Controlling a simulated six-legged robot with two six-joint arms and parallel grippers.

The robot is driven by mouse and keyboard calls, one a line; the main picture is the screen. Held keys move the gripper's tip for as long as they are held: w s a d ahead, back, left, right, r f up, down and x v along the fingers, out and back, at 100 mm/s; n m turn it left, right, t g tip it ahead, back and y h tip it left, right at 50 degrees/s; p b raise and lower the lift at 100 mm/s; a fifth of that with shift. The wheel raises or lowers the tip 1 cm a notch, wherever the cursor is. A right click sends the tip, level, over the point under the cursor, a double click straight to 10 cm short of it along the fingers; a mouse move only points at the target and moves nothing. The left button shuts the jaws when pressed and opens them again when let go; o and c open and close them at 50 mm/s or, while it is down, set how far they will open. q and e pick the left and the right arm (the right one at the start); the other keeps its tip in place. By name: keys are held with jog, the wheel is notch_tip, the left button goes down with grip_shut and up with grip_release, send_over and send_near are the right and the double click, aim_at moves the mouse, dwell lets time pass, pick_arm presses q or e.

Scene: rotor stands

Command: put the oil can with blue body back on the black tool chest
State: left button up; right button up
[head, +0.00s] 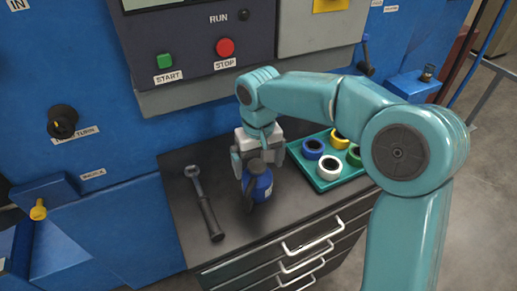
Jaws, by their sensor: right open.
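The oil can with blue body (261,187) appears upright on the top of the black tool chest (292,214), near the middle. My right gripper (256,168) points down just behind and above the can, with its fingers on either side of the can's upper part. It is open and not gripping the can. Whether a finger touches the can I cannot tell. My left gripper is not in view.
A long wrench-like tool with a dark handle (209,217) lies on the chest left of the can. A teal tray (325,183) with several coloured tape rolls lies right of the gripper. A blue machine (110,130) with start and stop buttons stands behind. The chest top's front strip is clear.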

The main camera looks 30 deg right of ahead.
notch_tip(320, 180, up, 6)
jog(key=shift+w+f, duration=0.15)
jog(key=shift+f, duration=0.05)
jog(key=shift+r, duration=0.3)
jog(key=shift+s, duration=0.2)
jog(key=shift+w+f, duration=0.1)
jog(key=shift+w, duration=0.05)
jog(key=shift+s, duration=0.25)
